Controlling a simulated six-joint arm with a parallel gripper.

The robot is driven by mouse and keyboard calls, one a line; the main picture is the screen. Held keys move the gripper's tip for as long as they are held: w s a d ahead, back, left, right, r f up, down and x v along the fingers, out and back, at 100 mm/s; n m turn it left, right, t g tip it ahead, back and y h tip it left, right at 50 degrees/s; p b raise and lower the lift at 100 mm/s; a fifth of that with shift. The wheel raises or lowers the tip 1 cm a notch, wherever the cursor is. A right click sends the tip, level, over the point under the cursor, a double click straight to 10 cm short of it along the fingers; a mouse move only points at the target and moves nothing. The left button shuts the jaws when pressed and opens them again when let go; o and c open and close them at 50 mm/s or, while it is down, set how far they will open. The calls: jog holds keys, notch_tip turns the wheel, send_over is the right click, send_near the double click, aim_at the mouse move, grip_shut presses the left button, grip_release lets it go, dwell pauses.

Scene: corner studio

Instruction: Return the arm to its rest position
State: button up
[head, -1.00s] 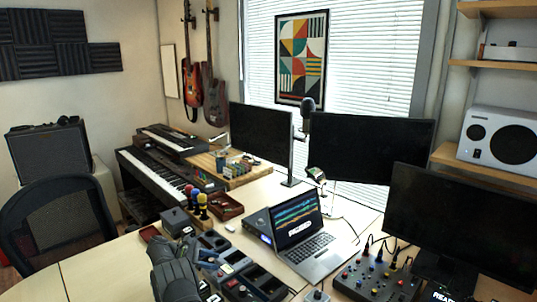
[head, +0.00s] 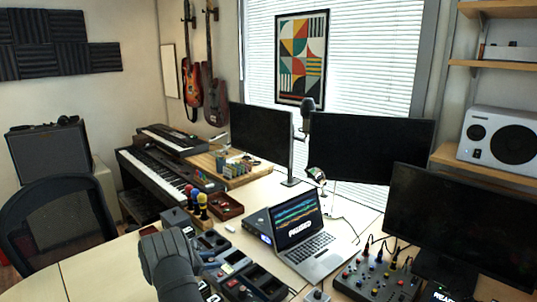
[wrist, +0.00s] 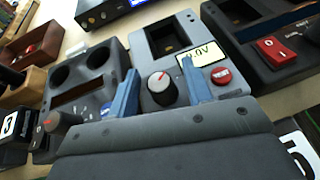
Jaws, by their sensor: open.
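My arm (head: 168,258) shows in the head view at the bottom, left of centre, above the near desk edge. In the wrist view my gripper (wrist: 162,90) has its two blue fingers spread apart with nothing held between them. A grey device (wrist: 172,28) with a square recess, a knob (wrist: 158,88), a small voltage display (wrist: 207,53) and a red button lies beyond and between the fingers. I cannot tell the exact height of the fingertips above it. In the head view the fingers are hard to make out.
A dark device with two round holes (wrist: 78,75) lies left of the fingers, and one with a red switch (wrist: 278,48) lies right. The laptop (head: 308,245), mixer (head: 375,278) and brown tray (head: 226,207) stand nearby. Left desk area (head: 95,268) is bare.

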jog(key=shift+n+t+y, duration=1)
jog(key=shift+n+t, duration=0.1)
jog(key=shift+n, duration=0.1)
